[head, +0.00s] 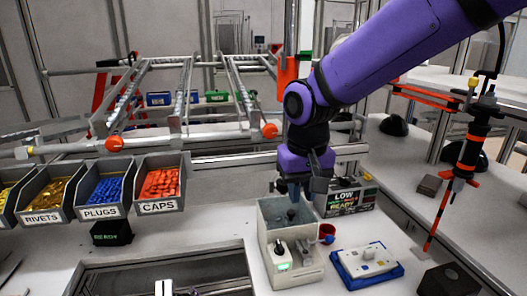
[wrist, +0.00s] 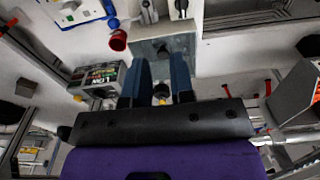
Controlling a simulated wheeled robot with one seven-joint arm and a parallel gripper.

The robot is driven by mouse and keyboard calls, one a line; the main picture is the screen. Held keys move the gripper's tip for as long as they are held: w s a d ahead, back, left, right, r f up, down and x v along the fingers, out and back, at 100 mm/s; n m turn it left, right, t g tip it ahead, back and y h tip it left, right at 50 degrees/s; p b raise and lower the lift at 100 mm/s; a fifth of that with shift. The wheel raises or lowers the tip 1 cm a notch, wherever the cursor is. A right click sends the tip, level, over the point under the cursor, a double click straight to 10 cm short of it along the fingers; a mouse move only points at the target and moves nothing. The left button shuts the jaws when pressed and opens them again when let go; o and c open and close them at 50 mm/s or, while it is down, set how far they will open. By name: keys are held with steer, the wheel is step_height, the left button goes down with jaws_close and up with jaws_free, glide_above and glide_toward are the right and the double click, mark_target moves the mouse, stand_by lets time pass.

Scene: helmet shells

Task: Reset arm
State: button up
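My gripper (head: 293,198) points down over the mouth of an open grey box (head: 270,237) on the bench, below my purple arm. In the wrist view, its two blue fingers (wrist: 164,82) stand apart with a gap between them. A small dark and yellowish item (wrist: 161,92) shows in that gap, apparently lower down; I cannot tell what it is. No item is clearly held. The box front has a white unit with a green light (head: 283,266).
A red cup (head: 327,234) and a blue-and-white panel (head: 367,265) sit right of the box. Bins of rivets (head: 43,196), plugs (head: 103,192) and caps (head: 160,185) line the left. An orange-black tool (head: 468,150) hangs right.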

steer(key=s+d+r+m+t, duration=0.1)
steer(key=s+d+r, duration=0.3)
steer(key=s+d, duration=0.4)
steer(key=s+d+r+m+t, duration=0.1)
steer(key=s+d+r+t, duration=0.2)
steer(key=d, duration=1)
steer(key=shift+s+d+r+t, duration=0.3)
steer(key=shift+s+r, duration=0.9)
steer(key=shift+s, duration=1.15)
